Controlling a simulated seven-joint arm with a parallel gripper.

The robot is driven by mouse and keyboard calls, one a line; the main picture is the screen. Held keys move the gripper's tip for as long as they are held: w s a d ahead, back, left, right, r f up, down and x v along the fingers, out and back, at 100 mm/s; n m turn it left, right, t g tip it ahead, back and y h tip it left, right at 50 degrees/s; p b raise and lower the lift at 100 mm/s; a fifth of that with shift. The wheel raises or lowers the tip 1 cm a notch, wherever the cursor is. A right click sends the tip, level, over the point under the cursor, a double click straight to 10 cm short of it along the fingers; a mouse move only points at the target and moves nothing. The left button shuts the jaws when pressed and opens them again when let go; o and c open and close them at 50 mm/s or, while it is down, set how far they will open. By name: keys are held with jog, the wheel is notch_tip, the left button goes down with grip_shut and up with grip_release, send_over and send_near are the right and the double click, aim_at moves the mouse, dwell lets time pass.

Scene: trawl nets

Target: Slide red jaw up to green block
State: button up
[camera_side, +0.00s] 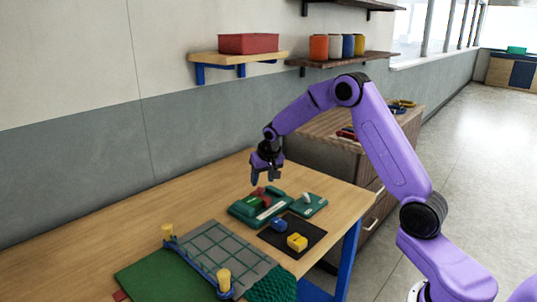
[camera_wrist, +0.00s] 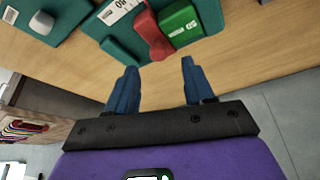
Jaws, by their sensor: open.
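The red jaw (camera_wrist: 150,32) stands on a green base (camera_wrist: 122,50) in the wrist view, close beside the green block (camera_wrist: 180,22). I cannot tell whether they touch. In the side view the red jaw (camera_side: 258,192) and the green block (camera_side: 254,201) show small on the long green base (camera_side: 240,211). My gripper (camera_wrist: 156,75) is open, its two blue fingers apart with nothing between them. In the side view my gripper (camera_side: 265,181) hangs above the fixture, just behind the red jaw.
A smaller green base (camera_side: 310,207) with a light knob sits to the right. A blue block (camera_side: 279,225) and a yellow block (camera_side: 297,242) lie on a dark mat (camera_side: 275,242). A grey netted board (camera_side: 222,255) with yellow posts lies in front. The table's back left is clear.

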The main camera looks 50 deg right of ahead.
jog(key=v, duration=1.3)
jog(key=s+a+f+n+g+y, duration=0.15)
jog(key=s+a+n, duration=0.55)
jog(key=s+a, duration=0.8)
jog(key=s+f+n+g, duration=0.1)
jog(key=s+n, duration=0.4)
jog(key=s, duration=0.7)
jog(key=s+f+n+g, duration=0.1)
jog(key=s+n, duration=0.4)
jog(key=s, duration=0.7)
jog(key=shift+f+y, duration=0.35)
jog(key=shift+f, duration=0.45)
